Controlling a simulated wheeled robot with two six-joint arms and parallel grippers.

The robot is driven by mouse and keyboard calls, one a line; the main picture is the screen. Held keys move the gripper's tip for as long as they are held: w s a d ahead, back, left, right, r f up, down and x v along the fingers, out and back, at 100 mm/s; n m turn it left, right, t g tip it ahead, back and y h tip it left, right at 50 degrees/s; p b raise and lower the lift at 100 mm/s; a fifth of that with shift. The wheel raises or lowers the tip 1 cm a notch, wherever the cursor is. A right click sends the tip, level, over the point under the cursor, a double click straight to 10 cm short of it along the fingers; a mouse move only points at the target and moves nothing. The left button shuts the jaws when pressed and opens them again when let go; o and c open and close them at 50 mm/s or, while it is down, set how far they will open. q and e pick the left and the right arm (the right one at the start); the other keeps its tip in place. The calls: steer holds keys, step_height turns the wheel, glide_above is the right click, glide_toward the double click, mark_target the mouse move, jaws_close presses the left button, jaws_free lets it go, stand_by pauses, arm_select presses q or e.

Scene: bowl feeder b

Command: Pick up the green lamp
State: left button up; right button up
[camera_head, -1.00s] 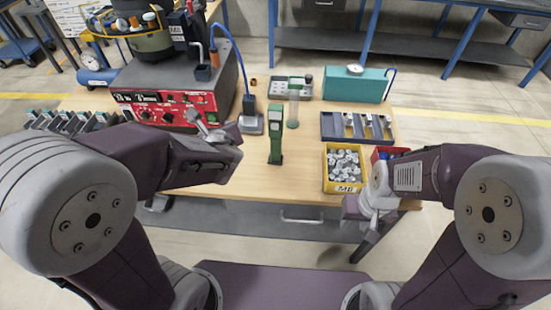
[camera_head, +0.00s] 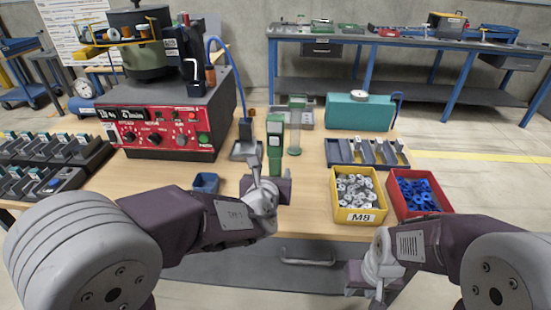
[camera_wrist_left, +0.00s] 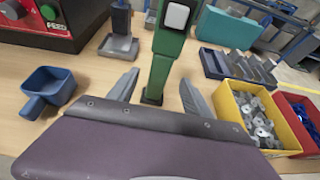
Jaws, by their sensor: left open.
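The green lamp (camera_head: 275,135) stands upright on the wooden table, a tall, narrow green body. In the left wrist view the lamp (camera_wrist_left: 164,58) shows a light square on its upper face and a dark foot. My left gripper (camera_head: 265,172) is in front of the lamp. In the left wrist view its fingers (camera_wrist_left: 158,88) are open, spread on either side of the lamp's lower part with nothing held. Whether they touch it is not clear. My right gripper (camera_head: 372,276) is low at the front right, below the bins; its fingers are not clear.
A yellow bin (camera_head: 343,213) of metal parts and a red bin (camera_head: 396,208) of blue parts stand to the right. A small blue cup (camera_head: 206,182) is left of the gripper. The red control box (camera_head: 165,135), teal case (camera_head: 345,113) and tool tray (camera_head: 333,152) stand around.

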mark_target(275, 166)
arm_select(q)
steer(key=x, duration=0.5)
steer(key=shift+b, duration=0.4)
steer(key=shift+r, duration=0.15)
jaws_close()
